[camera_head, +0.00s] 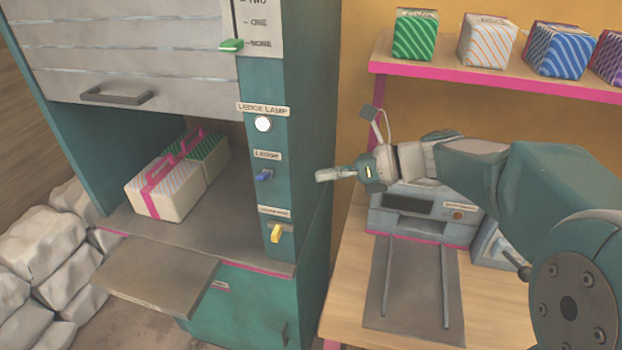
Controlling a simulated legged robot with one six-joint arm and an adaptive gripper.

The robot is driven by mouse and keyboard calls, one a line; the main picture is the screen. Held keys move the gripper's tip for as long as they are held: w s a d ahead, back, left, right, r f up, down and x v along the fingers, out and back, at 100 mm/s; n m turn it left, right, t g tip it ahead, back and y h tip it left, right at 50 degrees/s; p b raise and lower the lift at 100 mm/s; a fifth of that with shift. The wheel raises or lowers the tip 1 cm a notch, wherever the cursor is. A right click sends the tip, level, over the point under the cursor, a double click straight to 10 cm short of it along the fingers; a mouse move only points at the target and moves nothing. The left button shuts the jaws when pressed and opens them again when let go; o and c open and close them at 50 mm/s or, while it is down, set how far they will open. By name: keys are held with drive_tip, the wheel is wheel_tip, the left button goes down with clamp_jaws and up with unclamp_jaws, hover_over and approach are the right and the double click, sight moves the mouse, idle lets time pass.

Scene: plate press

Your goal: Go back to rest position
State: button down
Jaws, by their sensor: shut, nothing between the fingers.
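My gripper (326,175) is shut and empty. It points left, in front of the right side of the teal cabinet (307,120) and above the left edge of the wooden table. My arm reaches in from the right, bent at the elbow, above the grey machine on the table. I cannot tell the exact gap to the cabinet.
A ledge (158,272) juts from the cabinet. A white box (165,190) and a green-striped box (210,155) stand in its opening. A grey machine (408,222) sits on the table (350,270). A shelf (490,82) holds several boxes. White sacks (40,245) lie at left.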

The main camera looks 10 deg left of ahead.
drive_tip(key=s+d+f+n+t+h, duration=0.3)
drive_tip(key=s+d+n+h, duration=0.4)
drive_tip(key=s+d+n, duration=0.2)
drive_tip(key=s+d+f+n+t+h, duration=0.3)
drive_tip(key=s+d+n+h, duration=0.4)
drive_tip(key=s+d+n, duration=0.3)
drive_tip(key=d+n, duration=0.2)
drive_tip(key=shift+s+n, duration=0.15)
drive_tip(key=shift+n, duration=0.25)
drive_tip(key=shift+d+f, duration=0.1)
drive_tip(key=shift+d, duration=0.1)
